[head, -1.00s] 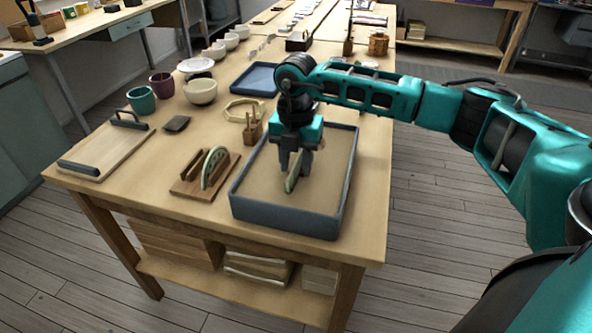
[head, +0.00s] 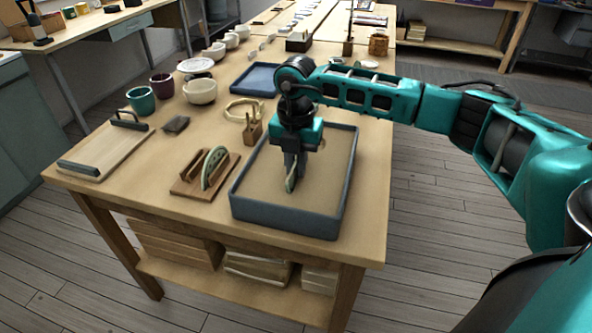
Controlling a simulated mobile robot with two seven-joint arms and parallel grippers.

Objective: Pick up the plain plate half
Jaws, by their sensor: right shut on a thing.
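The plain plate half (head: 291,183), a thin pale green piece, stands on edge in the sand of the grey-blue tray (head: 284,222). My right gripper (head: 290,174) points straight down over the tray and is shut on the upper part of this half, which hides much of it. I cannot tell whether its lower edge still touches the sand. Another pale green plate half (head: 214,167), with dark markings on its face, stands upright in the wooden rack (head: 187,188) left of the tray. My left gripper is out of view.
A small wooden block with sticks (head: 252,132) stands close to the tray's left back side. Behind are a pale ring-shaped thing (head: 240,105), a blue tray (head: 254,78) and bowls (head: 200,90). A handled wooden board (head: 105,150) lies at left.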

